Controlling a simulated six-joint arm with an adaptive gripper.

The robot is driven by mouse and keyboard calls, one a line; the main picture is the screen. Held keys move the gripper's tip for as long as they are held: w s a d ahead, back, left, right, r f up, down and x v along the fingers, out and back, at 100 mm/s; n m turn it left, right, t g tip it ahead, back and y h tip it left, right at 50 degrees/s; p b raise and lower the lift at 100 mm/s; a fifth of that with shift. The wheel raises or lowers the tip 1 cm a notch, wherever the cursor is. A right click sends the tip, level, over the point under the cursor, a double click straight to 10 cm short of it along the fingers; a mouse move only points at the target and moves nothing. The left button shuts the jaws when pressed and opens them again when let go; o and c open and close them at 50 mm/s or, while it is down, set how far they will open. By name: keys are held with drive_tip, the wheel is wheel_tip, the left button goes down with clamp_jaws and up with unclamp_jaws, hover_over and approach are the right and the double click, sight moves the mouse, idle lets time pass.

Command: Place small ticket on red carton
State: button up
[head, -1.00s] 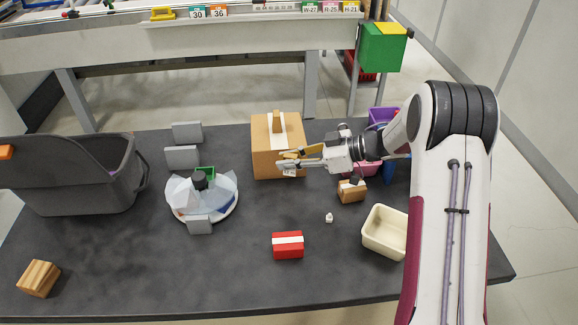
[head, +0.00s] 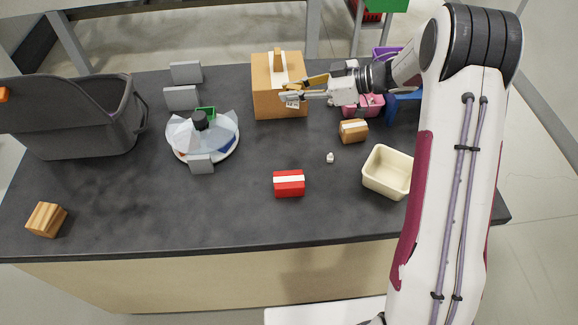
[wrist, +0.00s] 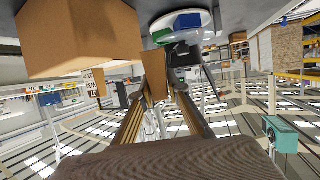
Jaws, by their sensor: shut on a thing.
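The red carton (head: 282,191) with a white band across its top lies on the dark table, front centre in the head view. My gripper (head: 283,91) is well behind it, above the table and at the front of a large cardboard box (head: 267,104). The red carton cannot be made out in the wrist view.
A small brown carton (head: 353,135), a cream bin (head: 369,182) and a tiny white object (head: 330,158) lie right of the red carton. A round white tray (head: 232,153), grey blocks (head: 181,97) and a grey tub (head: 80,138) stand left. The table around the red carton is clear.

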drive_tip(key=s+r, duration=0.4)
drive_tip(key=s, duration=0.4)
drive_tip(key=m, duration=0.1)
hover_over(287, 179)
drive_tip(key=f, duration=0.2)
drive_tip(key=shift+r+t, duration=0.15)
drive_tip(key=shift+t, duration=0.15)
drive_tip(key=shift+w+f, duration=0.1)
drive_tip(key=shift+f, duration=2.8)
drive_tip(key=shift+f, duration=2.1)
drive_tip(key=shift+f, duration=0.1)
